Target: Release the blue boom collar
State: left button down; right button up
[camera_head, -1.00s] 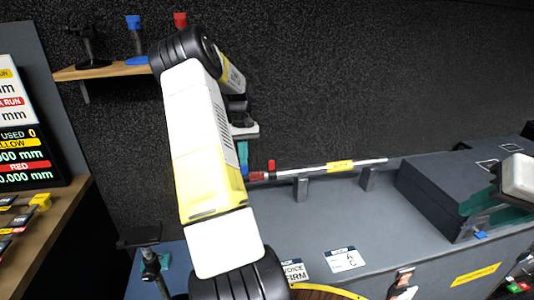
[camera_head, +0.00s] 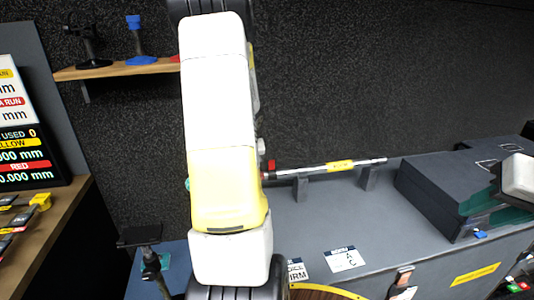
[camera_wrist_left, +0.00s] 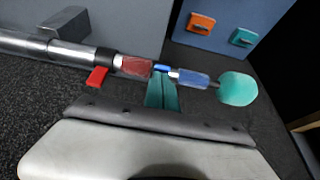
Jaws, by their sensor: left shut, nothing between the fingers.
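The boom pole (camera_head: 325,167) lies across supports on the grey counter, with a yellow band and a red lever. Its left end is hidden behind my left arm in the head view. In the left wrist view the pole (camera_wrist_left: 75,53) has a red lever (camera_wrist_left: 97,77), a red collar (camera_wrist_left: 137,66) and the blue collar (camera_wrist_left: 190,78), with a teal round end beyond. My left gripper (camera_wrist_left: 161,91) has its teal fingers shut and empty, beside the pole between the red and blue collars; contact is unclear.
A dark box (camera_head: 435,205) stands at the counter's right. A wooden shelf (camera_head: 110,70) holds stands at upper left. A screen (camera_head: 25,140) and side desk are at left. Orange (camera_wrist_left: 201,24) and teal (camera_wrist_left: 243,37) pieces sit on a grey-blue panel.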

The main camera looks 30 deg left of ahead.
pick_arm(q)
jog(key=shift+s+d, duration=0.1)
jog(key=shift+s, duration=0.05)
jog(key=shift+f, duration=0.1)
jog(key=shift+w+a+f, duration=0.2)
jog(key=shift+w+a, duration=0.3)
jog(key=shift+w, duration=0.1)
